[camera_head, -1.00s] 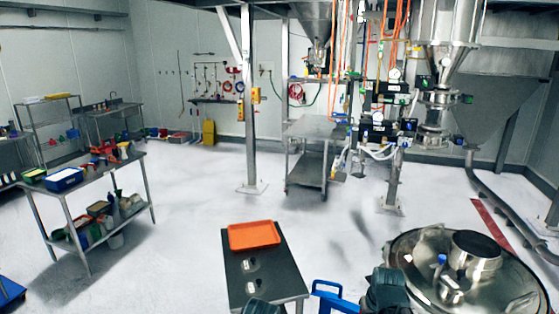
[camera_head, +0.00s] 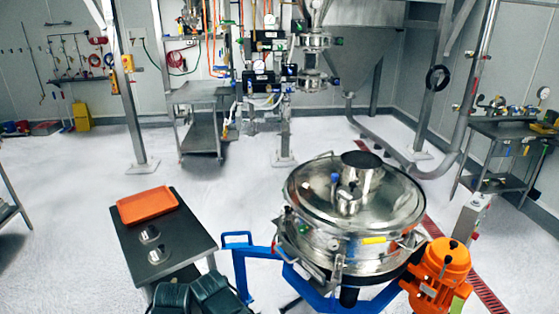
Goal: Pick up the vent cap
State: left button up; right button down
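Two small round metal pieces lie on the dark-topped side table: a far one (camera_head: 149,233) and a near one (camera_head: 159,254). The steel powder sifter (camera_head: 310,240) stands right of the table. Its domed lid carries a wide upright metal cylinder (camera_head: 362,176), a smaller metal fitting (camera_head: 349,200) and a blue-topped part (camera_head: 335,178). I cannot tell for certain which of these small metal parts is the vent cap. Dark ribbed parts of my arms show at the bottom edge, in front of the table. Neither gripper's fingers are in view.
An orange tray (camera_head: 146,205) lies on the far part of the side table (camera_head: 185,225). The sifter has a blue frame (camera_head: 240,265) and an orange motor (camera_head: 440,275) at its right. A workbench (camera_head: 510,130) stands far right. Open floor lies behind the table.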

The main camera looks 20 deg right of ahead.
aim_at(351, 193)
jog(key=z, duration=1.3)
